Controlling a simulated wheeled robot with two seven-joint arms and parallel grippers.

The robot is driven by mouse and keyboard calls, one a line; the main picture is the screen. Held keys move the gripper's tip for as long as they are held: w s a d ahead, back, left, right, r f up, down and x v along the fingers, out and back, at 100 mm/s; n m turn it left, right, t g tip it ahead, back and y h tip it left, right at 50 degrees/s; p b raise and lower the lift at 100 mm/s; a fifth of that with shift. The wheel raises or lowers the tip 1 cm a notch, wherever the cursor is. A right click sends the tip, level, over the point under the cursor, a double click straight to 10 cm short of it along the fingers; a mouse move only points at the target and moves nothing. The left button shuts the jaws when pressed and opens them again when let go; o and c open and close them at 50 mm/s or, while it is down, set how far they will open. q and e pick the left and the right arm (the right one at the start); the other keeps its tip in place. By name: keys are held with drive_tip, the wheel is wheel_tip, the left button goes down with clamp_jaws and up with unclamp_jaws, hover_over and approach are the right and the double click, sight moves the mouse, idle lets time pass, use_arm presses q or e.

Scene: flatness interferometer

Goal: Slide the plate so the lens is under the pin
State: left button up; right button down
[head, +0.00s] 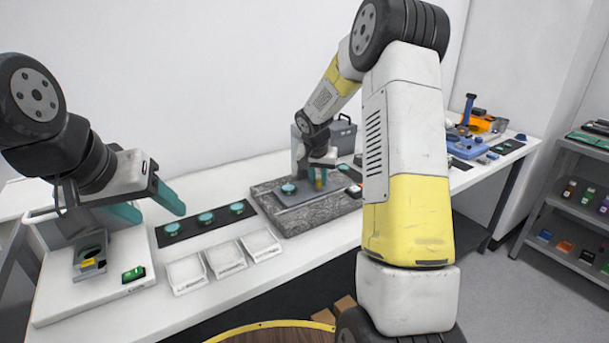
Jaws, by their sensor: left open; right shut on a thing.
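The grey plate (302,198) lies on a speckled granite block (318,218) in the middle of the bench. A round teal lens (289,188) sits on the plate's left part. My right gripper (320,170) is low over the plate, right of this lens, and shut on a small yellow piece (320,184) that seems to stand on the plate. A grey upright (299,150) rises behind the plate. I cannot make out the pin; my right gripper and arm cover that area. My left gripper (146,204) is open and empty above the bench at left.
Several teal discs (205,218) lie on a black strip left of the block. White trays (226,258) stand in front of it. A white device with a green display (133,273) is below my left gripper. Blue and orange equipment (470,138) stands at the far right.

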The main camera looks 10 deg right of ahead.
drive_tip(key=c, duration=1.3)
unclamp_jaws()
drive_tip(key=v, duration=0.7)
drive_tip(key=shift+s+r, duration=0.1)
drive_tip(key=shift+r, duration=0.3)
